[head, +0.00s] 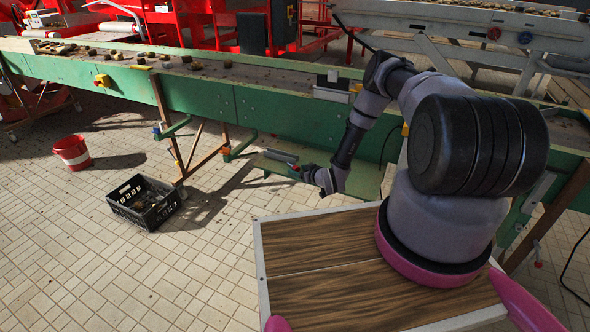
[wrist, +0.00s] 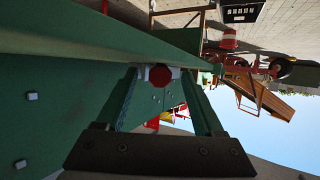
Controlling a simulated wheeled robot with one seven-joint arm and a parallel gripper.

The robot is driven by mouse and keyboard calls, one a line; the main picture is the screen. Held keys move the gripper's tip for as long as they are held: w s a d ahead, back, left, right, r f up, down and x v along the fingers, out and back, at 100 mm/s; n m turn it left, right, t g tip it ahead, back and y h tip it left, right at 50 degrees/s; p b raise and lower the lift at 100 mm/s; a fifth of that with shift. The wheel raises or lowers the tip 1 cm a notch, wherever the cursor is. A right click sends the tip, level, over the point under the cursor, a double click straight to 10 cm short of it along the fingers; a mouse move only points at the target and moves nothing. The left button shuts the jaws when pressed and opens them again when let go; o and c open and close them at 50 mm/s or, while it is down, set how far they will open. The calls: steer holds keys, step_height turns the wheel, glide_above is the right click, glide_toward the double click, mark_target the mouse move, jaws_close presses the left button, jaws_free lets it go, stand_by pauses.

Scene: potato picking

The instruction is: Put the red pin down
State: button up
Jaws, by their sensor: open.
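The red pin (wrist: 160,75) shows in the wrist view as a round dark-red end, between the fingertips of my gripper (wrist: 159,80). The fingers are spread, with a gap on each side of the pin. The pin's lower body is hidden, and I cannot tell what it rests on. In the head view my gripper (head: 301,171) reaches low over a green ledge (head: 330,170) in front of the conveyor. A small red spot shows at its tip, too small to make out clearly.
The green conveyor side (head: 270,110) runs behind my arm, with potatoes on its belt. A black crate (head: 143,203) and a red-and-white bucket (head: 73,152) stand on the tiled floor at left. A wood-topped surface (head: 330,270) lies in front. The floor between is clear.

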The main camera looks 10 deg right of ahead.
steer(key=shift+w+a+f, duration=0.1)
steer(key=shift+w+f, duration=0.05)
steer(key=shift+w, duration=0.1)
jaws_close()
